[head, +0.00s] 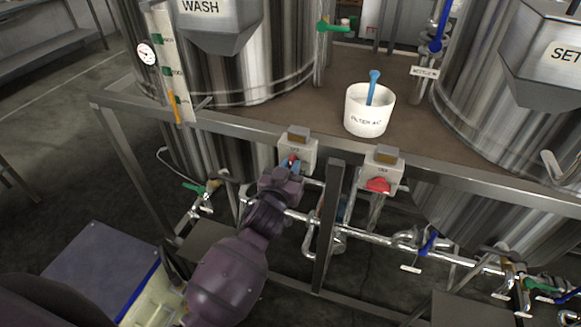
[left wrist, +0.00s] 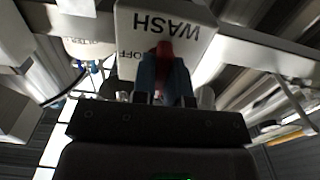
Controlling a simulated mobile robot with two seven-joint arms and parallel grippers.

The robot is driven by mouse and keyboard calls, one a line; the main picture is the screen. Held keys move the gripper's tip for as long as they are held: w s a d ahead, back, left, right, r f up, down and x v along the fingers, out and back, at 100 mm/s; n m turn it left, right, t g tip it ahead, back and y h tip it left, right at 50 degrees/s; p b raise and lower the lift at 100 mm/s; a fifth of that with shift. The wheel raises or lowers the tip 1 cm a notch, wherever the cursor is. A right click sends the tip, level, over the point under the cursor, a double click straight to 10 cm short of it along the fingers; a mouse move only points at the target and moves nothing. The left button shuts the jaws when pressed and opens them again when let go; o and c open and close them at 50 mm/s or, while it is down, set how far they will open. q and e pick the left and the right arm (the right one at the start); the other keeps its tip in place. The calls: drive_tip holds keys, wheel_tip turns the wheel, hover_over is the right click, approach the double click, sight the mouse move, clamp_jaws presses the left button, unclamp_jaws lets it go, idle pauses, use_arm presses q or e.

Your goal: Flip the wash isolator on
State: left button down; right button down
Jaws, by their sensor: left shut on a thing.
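The wash isolator (head: 299,150) is a pale box on the front rail of the platform, below the WASH tank (head: 240,60). In the left wrist view its face (left wrist: 160,22) reads WASH and OFF, upside down. Its red handle (left wrist: 164,50) sits between the blue fingers of my left gripper (left wrist: 163,78), which are shut on it. In the head view my left gripper (head: 291,165) covers most of the handle, so its exact angle is hard to tell. My right gripper is not in view.
A second isolator box (head: 381,170) with a red handle (head: 377,185) is close on the right. A white pot (head: 369,112) with a blue-handled tool (head: 373,88) stands on the platform. Pipes (head: 360,238) and a steel post (head: 328,225) are below the rail.

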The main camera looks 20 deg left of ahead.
use_arm(q)
drive_tip(key=c, duration=1.1)
unclamp_jaws()
drive_tip(key=shift+c, duration=0.2)
drive_tip(key=s, duration=1.1)
drive_tip(key=shift+a, duration=0.15)
drive_tip(key=shift+w, duration=0.1)
drive_tip(key=s+a+f+g, duration=0.3)
drive_tip(key=s+a+f, duration=0.2)
drive_tip(key=s+f, duration=0.3)
drive_tip(key=s+a+f+g, duration=0.3)
drive_tip(key=s+a+f, duration=0.2)
drive_tip(key=s+f, duration=0.3)
drive_tip(key=shift+f+m+y, duration=0.4)
